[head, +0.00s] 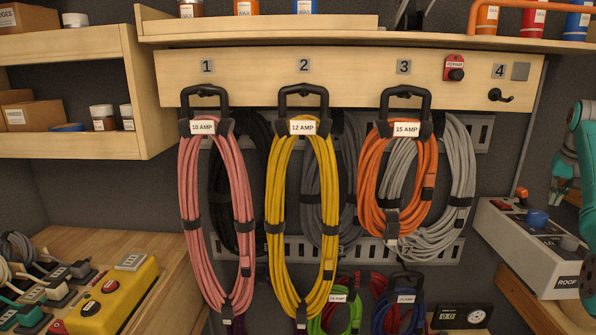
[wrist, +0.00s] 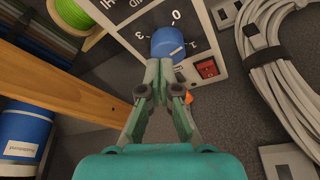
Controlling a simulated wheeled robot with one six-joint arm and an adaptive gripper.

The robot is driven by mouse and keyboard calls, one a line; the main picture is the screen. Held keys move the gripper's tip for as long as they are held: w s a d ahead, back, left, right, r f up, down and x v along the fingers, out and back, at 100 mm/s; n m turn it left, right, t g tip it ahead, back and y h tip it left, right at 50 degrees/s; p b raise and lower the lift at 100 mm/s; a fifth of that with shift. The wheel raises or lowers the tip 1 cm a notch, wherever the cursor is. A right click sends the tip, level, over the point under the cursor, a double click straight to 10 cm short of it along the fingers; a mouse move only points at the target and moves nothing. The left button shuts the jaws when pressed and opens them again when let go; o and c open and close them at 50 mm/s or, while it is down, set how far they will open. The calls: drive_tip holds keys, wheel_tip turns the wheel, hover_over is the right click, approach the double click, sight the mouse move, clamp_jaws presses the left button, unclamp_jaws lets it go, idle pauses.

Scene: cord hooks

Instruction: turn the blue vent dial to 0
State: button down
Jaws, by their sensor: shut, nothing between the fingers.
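The blue vent dial (wrist: 167,41) sits on a pale control box (wrist: 228,75) with a dark label panel. In the wrist view a "0" is printed above it and a "3" to its left. A white mark on the dial lies toward its right lower side, away from the "0". My gripper (wrist: 158,68) is shut and empty, its fingertips just below the dial in the picture. I cannot tell whether they touch it. In the head view the blue dial (head: 537,217) stands on the box at the right, and my teal arm is at the right edge.
A red rocker switch (wrist: 206,69) is close beside the dial. A grey coiled cord (wrist: 285,70) hangs at the right of the wrist view. A wooden edge (wrist: 60,85) and a blue can (wrist: 24,130) are at the left. Several cords hang on hooks in the head view.

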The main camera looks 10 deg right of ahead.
sight(542, 227)
drive_tip(key=shift+t+h, duration=0.8)
drive_tip(key=shift+w+a+f, duration=0.2)
drive_tip(key=shift+a+f, duration=0.15)
drive_tip(key=shift+f, duration=0.7)
drive_tip(key=shift+w+a+f, duration=0.2)
drive_tip(key=shift+a+f, duration=0.2)
drive_tip(key=shift+f, duration=0.7)
drive_tip(key=shift+w+a+f, duration=0.2)
drive_tip(key=shift+a+f, duration=0.15)
drive_tip(key=shift+f, duration=0.7)
drive_tip(key=shift+w+d, duration=0.1)
drive_tip(key=shift+d, duration=0.05)
drive_tip(key=shift+s+d, duration=0.8)
drive_tip(key=shift+d, duration=0.05)
drive_tip(key=shift+s, duration=0.1)
drive_tip(key=shift+s+a, duration=0.15)
drive_tip(key=shift+s, duration=0.1)
wheel_tip(542, 227, up, 6)
